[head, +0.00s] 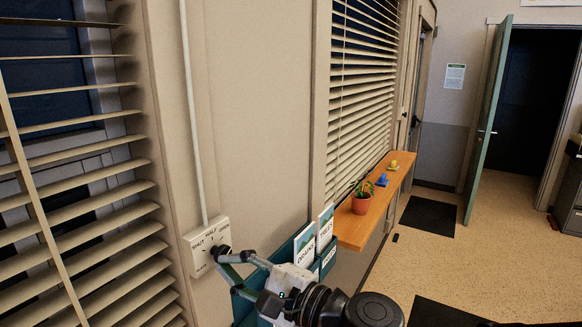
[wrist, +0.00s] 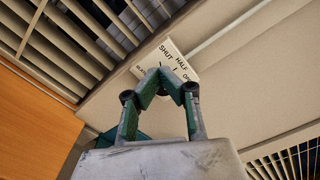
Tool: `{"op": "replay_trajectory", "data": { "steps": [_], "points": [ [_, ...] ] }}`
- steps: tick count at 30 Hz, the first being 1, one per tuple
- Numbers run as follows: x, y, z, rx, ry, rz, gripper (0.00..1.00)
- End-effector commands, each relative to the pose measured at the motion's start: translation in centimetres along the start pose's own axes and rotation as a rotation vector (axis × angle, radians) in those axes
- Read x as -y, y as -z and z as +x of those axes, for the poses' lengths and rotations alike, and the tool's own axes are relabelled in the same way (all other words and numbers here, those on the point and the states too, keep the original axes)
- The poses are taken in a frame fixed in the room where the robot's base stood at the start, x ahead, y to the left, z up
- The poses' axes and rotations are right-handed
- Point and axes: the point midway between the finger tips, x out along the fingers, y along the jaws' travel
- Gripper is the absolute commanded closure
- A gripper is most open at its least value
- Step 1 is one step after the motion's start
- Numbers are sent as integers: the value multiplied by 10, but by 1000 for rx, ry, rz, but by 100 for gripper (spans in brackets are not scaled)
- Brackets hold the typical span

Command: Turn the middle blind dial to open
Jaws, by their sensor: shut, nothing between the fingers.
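A white dial plate (head: 197,258) is fixed to the wall between two slatted blinds, with SHUT, HALF and OPEN lettered on it. It also shows in the wrist view (wrist: 155,57). A dark round shape at its right edge in the head view seems to be the knob, mostly covered by my fingers. I cannot tell its setting. My gripper (head: 228,258) is shut and empty, its green fingertips at the plate in both views, overlapping it in the wrist view (wrist: 172,82). I cannot tell whether they touch the knob.
A left blind (head: 80,190) has tilted slats with gaps; another blind (head: 362,80) is farther back. An orange shelf (head: 350,230) holds a potted plant (head: 363,198) and small blue and yellow items.

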Motion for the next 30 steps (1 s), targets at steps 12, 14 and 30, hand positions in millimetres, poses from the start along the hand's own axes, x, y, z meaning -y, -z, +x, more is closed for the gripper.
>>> {"op": "replay_trajectory", "data": {
  "steps": [12,14,30],
  "points": [
    [0,0,-28,0,0,0,100],
    [0,0,-28,0,0,0,100],
    [-50,54,-68,-164,-292,-467,100]
  ]
}}
